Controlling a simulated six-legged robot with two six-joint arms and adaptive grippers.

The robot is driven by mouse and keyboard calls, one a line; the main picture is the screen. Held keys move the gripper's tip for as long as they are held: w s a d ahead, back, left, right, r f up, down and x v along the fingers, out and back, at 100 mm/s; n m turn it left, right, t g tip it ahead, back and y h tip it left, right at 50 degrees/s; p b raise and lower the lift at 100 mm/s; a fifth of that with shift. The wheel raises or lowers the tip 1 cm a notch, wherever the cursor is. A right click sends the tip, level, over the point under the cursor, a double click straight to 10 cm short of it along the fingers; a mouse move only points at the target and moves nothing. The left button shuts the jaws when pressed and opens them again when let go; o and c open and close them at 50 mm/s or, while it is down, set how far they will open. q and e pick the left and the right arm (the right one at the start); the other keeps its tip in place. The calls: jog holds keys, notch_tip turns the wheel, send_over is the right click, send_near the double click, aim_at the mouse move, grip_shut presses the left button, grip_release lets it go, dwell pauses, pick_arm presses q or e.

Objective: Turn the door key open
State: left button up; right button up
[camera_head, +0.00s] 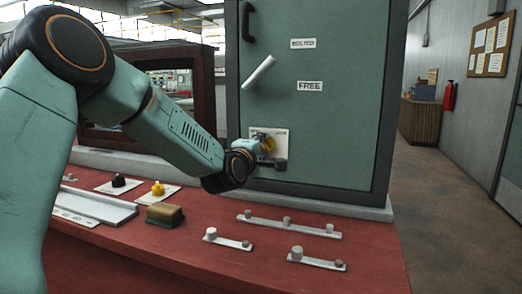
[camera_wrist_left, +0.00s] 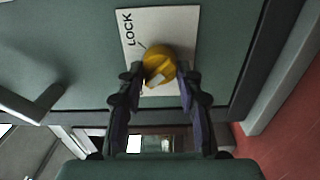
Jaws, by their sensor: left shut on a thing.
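The door key is a round yellow knob (camera_wrist_left: 158,66) on a white plate (camera_wrist_left: 185,22) marked LOCK, fixed to the green cabinet door (camera_head: 335,125). In the head view the knob (camera_head: 268,144) shows just beyond my left gripper (camera_head: 272,155). In the left wrist view my left gripper (camera_wrist_left: 158,88) has a finger on each side of the knob and is shut on it. The knob's lower part is partly hidden between the fingers. My right gripper is not in view.
A silver lever handle (camera_head: 259,72) sits on the door above the lock, near labels including FREE (camera_head: 310,86). Open floor lies to the right.

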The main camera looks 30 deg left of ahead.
pick_arm(q)
jog(key=shift+r, duration=0.15)
dwell(0.4)
jog(key=o, duration=1.2)
jog(key=shift+w+d, duration=0.1)
jog(key=shift+s+n, duration=0.2)
jog(key=shift+n, duration=0.1)
jog(key=v, duration=1.1)
jog(key=shift+s+d, duration=0.15)
jog(key=shift+s, duration=0.2)
